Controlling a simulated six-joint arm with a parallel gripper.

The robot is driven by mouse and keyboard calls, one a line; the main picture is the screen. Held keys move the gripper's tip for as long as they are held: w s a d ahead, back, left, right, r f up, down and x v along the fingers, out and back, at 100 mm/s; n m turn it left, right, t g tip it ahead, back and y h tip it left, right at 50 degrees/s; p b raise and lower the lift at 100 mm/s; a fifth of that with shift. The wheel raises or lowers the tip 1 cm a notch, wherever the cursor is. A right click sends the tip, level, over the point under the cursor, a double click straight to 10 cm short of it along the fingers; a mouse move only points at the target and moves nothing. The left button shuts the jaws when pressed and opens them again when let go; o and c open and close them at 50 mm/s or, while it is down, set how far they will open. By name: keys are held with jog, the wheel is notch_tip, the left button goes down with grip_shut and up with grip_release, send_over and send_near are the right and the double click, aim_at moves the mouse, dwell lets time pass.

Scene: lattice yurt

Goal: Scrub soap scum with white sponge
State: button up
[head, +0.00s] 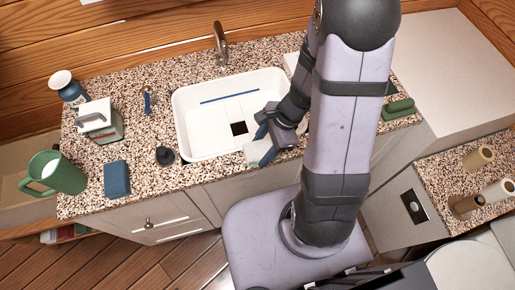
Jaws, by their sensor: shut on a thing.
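My gripper (268,132) is over the front right corner of the white sink (181,118). It is shut on a pale block that looks like the white sponge (257,152), which is partly hidden by the fingers. The sponge is at the sink's front rim; I cannot tell whether it touches the rim or the counter. The sink basin holds a blue strip along its back and a dark square near its middle. I cannot make out soap scum on any surface.
A chrome tap (221,42) stands behind the sink. On the speckled counter to the left are a dark plunger-like object (165,156), a blue block (117,179), a green pitcher (58,172), a white-and-green container (100,121) and a blue jar (68,89). A green object (398,109) lies right.

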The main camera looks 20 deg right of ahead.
jog(key=shift+d, duration=0.3)
jog(key=shift+d+f, duration=0.15)
jog(key=shift+d, duration=0.65)
jog(key=shift+d+p, duration=0.3)
jog(key=shift+d, duration=0.7)
jog(key=shift+a, duration=0.15)
jog(key=shift+a+b, duration=0.3)
jog(key=shift+a, duration=0.35)
jog(key=shift+s+a, duration=0.1)
jog(key=shift+a, duration=0.1)
jog(key=shift+a, duration=0.1)
